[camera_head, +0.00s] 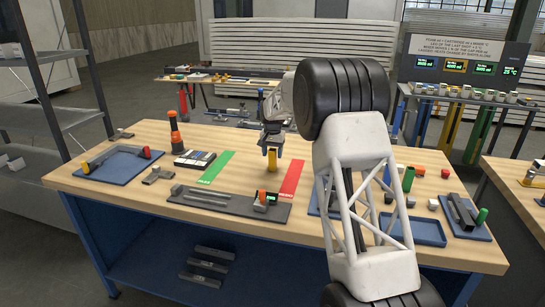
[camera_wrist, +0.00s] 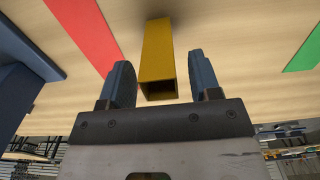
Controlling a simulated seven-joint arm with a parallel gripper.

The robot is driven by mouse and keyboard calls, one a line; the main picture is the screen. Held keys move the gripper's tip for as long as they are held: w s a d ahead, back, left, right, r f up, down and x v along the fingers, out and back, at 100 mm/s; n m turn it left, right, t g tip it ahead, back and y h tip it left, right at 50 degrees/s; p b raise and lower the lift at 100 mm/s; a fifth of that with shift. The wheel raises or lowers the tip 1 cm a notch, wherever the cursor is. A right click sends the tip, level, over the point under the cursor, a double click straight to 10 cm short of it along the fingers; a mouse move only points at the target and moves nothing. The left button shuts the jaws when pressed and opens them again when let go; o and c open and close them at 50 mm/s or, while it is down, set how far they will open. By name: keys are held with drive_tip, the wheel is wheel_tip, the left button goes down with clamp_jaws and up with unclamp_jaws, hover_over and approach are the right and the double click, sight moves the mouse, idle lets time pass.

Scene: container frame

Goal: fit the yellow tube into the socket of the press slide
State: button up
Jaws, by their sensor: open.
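The yellow tube (camera_head: 272,165) stands on the wooden table between the green and red strips, below my gripper (camera_head: 271,148). In the wrist view, the yellow tube (camera_wrist: 164,45) is a square hollow tube. Its open end lies between the two blue fingers of my gripper (camera_wrist: 160,70), with visible gaps on both sides. My gripper is open and holds nothing. A long dark grey fixture (camera_head: 220,206) at the front of the table carries a rail and a small block with a green display (camera_head: 270,197). I cannot make out a socket or tell surely which part is the press slide.
A green strip (camera_head: 216,167) and a red strip (camera_head: 292,179) flank the tube. A blue board with a dark bar (camera_head: 119,163) lies at left, near an orange-topped post (camera_head: 175,132). A blue tray (camera_head: 412,229) and small parts stand at right, partly behind my arm.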

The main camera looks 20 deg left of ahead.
wheel_tip(320, 180, up, 10)
drive_tip(key=shift+r, duration=0.2)
idle(0.3)
idle(0.4)
